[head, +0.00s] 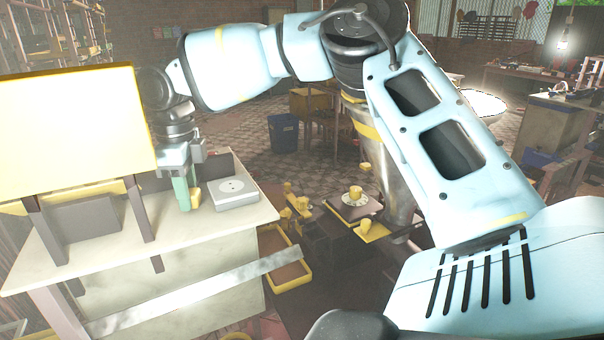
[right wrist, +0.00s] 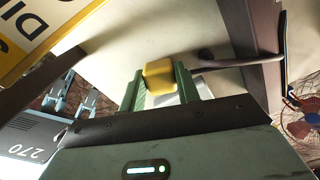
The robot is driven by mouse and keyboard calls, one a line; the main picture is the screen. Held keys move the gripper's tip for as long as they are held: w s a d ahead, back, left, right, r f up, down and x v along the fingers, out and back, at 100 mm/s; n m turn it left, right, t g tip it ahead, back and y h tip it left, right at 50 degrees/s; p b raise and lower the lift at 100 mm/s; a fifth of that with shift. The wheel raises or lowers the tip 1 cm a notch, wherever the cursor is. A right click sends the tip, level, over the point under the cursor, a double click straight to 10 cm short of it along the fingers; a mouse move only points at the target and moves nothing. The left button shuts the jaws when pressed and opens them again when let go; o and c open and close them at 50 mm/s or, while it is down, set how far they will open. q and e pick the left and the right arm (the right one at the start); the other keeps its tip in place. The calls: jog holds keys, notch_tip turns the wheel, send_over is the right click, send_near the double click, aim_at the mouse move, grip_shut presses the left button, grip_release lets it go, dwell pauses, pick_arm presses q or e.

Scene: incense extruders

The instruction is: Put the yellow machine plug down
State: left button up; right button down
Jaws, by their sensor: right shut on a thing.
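The yellow machine plug (right wrist: 158,77) is a small yellow block between the two green fingers of my right gripper (right wrist: 163,85) in the right wrist view. The fingers press on it from both sides. In the head view my right gripper (head: 188,203) points down over the pale worktop (head: 130,262), left of a flat white device. The plug is mostly hidden there by the fingers. I cannot tell whether it touches the worktop. My left gripper is not in view.
The white device (head: 235,194) stands close to the right of the gripper. A large yellow panel (head: 75,125) on dark posts rises to the left. A blue bin (head: 283,133) stands behind.

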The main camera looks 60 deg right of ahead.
jog(key=c, duration=1)
grip_release()
jog(key=shift+f, duration=0.1)
notch_tip(320, 180, up, 13)
jog(key=shift+r+p, duration=0.15)
jog(key=shift+p, duration=0.3)
